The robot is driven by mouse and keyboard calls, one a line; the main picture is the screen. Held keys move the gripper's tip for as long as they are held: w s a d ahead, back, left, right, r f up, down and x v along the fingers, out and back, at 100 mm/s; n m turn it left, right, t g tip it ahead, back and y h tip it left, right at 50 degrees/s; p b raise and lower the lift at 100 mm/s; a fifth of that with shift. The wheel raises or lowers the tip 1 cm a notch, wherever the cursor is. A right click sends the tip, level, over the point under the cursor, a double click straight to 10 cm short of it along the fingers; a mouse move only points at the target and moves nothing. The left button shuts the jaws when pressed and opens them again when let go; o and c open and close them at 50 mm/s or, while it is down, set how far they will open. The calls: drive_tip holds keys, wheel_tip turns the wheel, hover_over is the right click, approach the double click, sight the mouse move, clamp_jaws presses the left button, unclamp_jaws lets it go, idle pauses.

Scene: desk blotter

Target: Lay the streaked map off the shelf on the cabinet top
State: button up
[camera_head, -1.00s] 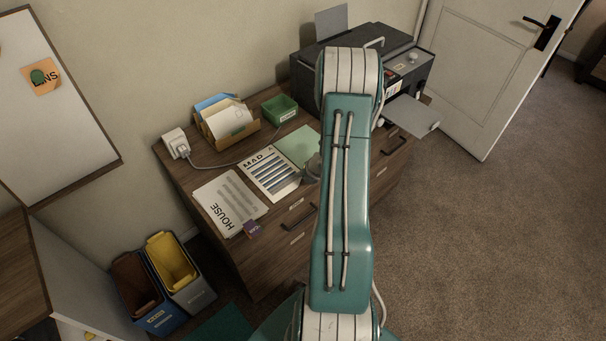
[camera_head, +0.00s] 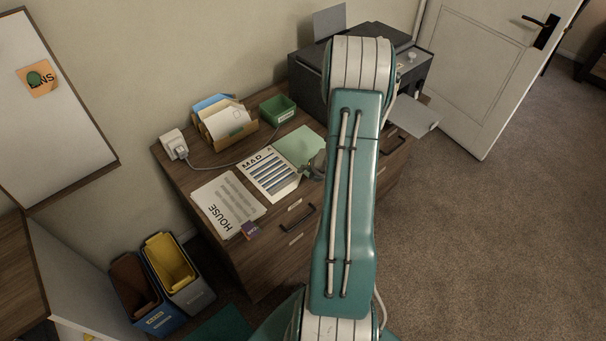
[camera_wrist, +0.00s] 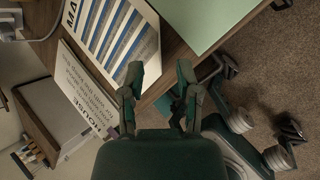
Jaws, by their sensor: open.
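The streaked map (camera_head: 268,174), a pale sheet with blue stripes and large dark lettering, lies flat on the wooden cabinet top (camera_head: 190,179). In the wrist view the map (camera_wrist: 112,38) lies just beyond my left finger. My gripper (camera_wrist: 160,75) is open with nothing between its fingers, pointing toward the cabinet's front edge. In the head view my gripper shows only in part, beside my arm at the right of the map. The map's lower corner is close to the left finger; I cannot tell whether they touch.
A HOUSE sheet (camera_head: 228,203) lies left of the map, a green sheet (camera_head: 300,146) right of it. A letter holder (camera_head: 228,130), green tray (camera_head: 278,110) and white plug box (camera_head: 174,144) stand behind. A printer (camera_head: 305,75) is at the right. Bins (camera_head: 170,265) stand on the floor.

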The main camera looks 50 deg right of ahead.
drive_tip(key=v, duration=0.8)
drive_tip(key=w+a+r+n+y, duration=0.2)
drive_tip(key=w+a+r+n, duration=0.1)
drive_tip(key=a+r+n, duration=0.7)
drive_tip(key=w+a+r+n+y, duration=0.1)
drive_tip(key=w+a+r+n, duration=0.1)
drive_tip(key=a+r+n, duration=0.85)
drive_tip(key=s+a+r+n+h, duration=0.1)
drive_tip(key=s+a+n, duration=0.3)
drive_tip(key=n, duration=0.5)
drive_tip(key=s+a+r+n+g, duration=0.1)
drive_tip(key=s+a+r+n, duration=0.3)
drive_tip(key=n, duration=0.5)
drive_tip(key=s+a+r+n+h, duration=0.1)
drive_tip(key=s+a+r+n, duration=0.1)
drive_tip(key=s+a+n, duration=0.3)
drive_tip(key=a+n, duration=0.1)
drive_tip(key=n, duration=0.3)
drive_tip(key=shift+r+h, duration=0.2)
drive_tip(key=shift+h, duration=0.1)
drive_tip(key=shift+d, duration=0.1)
